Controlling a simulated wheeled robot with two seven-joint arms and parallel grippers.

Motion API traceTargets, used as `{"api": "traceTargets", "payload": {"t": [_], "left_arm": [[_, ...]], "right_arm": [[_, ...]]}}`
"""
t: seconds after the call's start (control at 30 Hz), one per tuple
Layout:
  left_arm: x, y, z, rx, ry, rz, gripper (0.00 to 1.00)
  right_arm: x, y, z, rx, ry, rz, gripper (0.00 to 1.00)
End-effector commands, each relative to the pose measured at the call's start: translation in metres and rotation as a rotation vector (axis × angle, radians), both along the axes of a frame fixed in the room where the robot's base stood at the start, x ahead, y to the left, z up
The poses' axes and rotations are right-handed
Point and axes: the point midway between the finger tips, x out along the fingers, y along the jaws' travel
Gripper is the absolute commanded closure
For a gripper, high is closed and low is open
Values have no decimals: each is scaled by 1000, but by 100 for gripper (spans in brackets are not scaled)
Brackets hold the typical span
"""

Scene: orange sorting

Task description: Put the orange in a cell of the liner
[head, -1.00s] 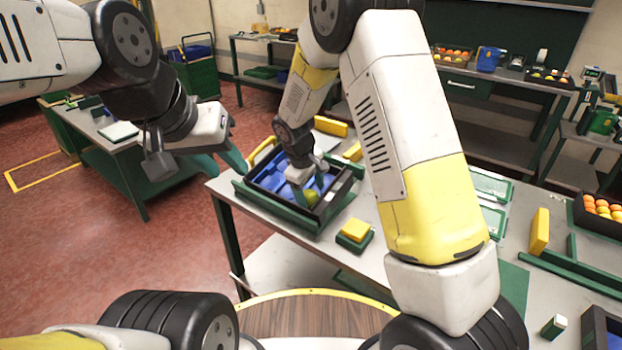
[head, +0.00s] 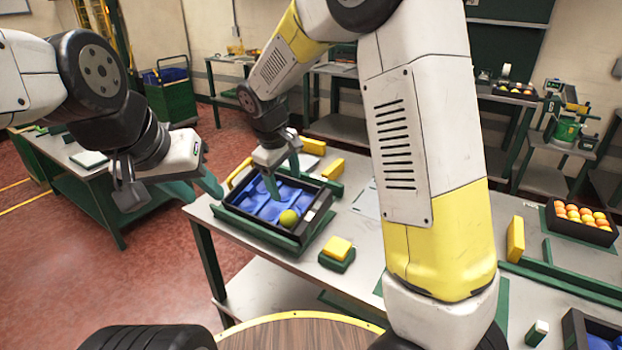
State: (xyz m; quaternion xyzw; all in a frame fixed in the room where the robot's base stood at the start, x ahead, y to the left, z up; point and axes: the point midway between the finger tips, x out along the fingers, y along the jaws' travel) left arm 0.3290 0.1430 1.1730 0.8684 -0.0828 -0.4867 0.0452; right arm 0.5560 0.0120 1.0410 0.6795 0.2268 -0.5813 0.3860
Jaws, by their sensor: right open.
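A yellow-green orange (head: 288,218) rests on the blue liner (head: 252,201) at its near right corner. The picture is too small to tell how deep it sits in a cell. The liner lies in a black crate (head: 245,225) on the table. My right gripper (head: 282,177) is open and empty, above the liner and behind the orange, apart from it. My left gripper (head: 194,190) is open and empty in the air left of the crate.
A yellow block on a green base (head: 337,254) stands right of the crate. Yellow blocks (head: 333,168) lie behind it. A dark crate of oranges (head: 580,222) is at the far right. My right arm hides the table's middle.

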Motion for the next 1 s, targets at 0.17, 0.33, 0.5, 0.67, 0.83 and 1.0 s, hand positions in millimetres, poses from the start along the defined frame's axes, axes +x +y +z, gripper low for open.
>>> {"api": "traceTargets", "payload": {"t": [0.17,0.33,0.5,0.67,0.83,1.0], "left_arm": [[0,0,0,0,0,0,64],[0,0,0,0,0,0,64],[0,0,0,0,0,0,64],[0,0,0,0,0,0,64],[0,0,0,0,0,0,64],[0,0,0,0,0,0,64]], "right_arm": [[-33,-49,51,143,-37,-163,31],[-85,-96,94,302,-88,-346,31],[-144,-130,122,447,-155,-515,31],[-192,-147,131,554,-220,-645,31],[-220,-153,132,617,-264,-722,31],[-227,-154,131,634,-276,-744,31]]}}
